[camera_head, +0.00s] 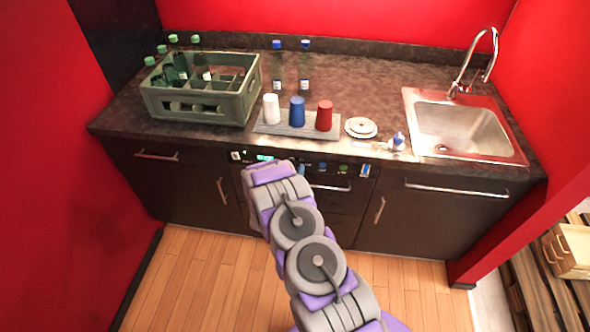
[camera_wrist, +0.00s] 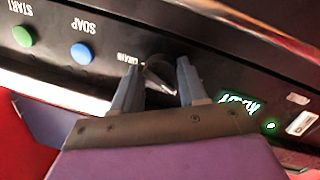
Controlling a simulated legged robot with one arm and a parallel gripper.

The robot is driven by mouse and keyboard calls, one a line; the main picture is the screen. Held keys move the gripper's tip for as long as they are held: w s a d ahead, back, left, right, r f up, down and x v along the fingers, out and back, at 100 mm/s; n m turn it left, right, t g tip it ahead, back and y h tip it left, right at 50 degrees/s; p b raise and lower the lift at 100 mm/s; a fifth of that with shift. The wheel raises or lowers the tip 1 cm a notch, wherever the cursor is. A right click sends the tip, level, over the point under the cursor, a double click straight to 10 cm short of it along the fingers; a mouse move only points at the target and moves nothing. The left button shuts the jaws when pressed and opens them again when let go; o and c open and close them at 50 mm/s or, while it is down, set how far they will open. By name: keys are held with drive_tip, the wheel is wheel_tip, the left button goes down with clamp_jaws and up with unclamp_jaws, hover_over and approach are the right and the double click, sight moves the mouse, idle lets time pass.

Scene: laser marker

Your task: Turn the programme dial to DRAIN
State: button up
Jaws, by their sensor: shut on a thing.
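The programme dial (camera_wrist: 161,72) is a dark round knob with a pale mark, on the black control panel, seen upside down in the wrist view. My gripper (camera_wrist: 157,67) has its two grey-blue fingers on either side of the dial and is shut on it. A small white label that seems to read DRAIN (camera_wrist: 125,58) is partly hidden beside the left finger. Exactly where the dial's mark points is hard to tell.
The panel has a blue SOAP button (camera_wrist: 82,53), a green START button (camera_wrist: 22,36) and a lit green display (camera_wrist: 238,105). Above it, the worktop (camera_head: 215,135) holds a bottle crate (camera_head: 200,112), a cup tray (camera_head: 268,127), stacked saucers (camera_head: 361,126) and a sink (camera_head: 455,125).

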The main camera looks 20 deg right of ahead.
drive_tip(key=m, duration=0.3)
drive_tip(key=shift+a+y+p, duration=0.1)
drive_tip(key=shift+y+p, duration=0.2)
drive_tip(key=shift+y, duration=0.1)
drive_tip(key=m+b, duration=0.1)
drive_tip(key=m, duration=0.3)
drive_tip(key=shift+m+y, duration=0.3)
drive_tip(key=m+b, duration=0.2)
drive_tip(key=m, duration=0.2)
drive_tip(key=shift+f+t+y+b, duration=0.1)
drive_tip(key=shift+t+y+b, duration=0.2)
drive_tip(key=shift+y+b, duration=0.1)
drive_tip(key=shift+s+m+b, duration=0.1)
drive_tip(key=shift+m+b, duration=0.85)
drive_tip(key=shift+m, duration=0.25)
drive_tip(key=shift+m+b, duration=0.45)
drive_tip(key=shift+m, duration=0.35)
drive_tip(key=m, duration=0.3)
drive_tip(key=m+t+y, duration=0.1)
drive_tip(key=m, duration=0.1)
drive_tip(key=shift+r+m, duration=0.2)
drive_tip(key=shift+m, duration=0.2)
drive_tip(key=m, duration=0.3)
drive_tip(key=shift+s+t, duration=0.1)
drive_tip(key=shift+t, duration=0.2)
drive_tip(key=shift+m, duration=2)
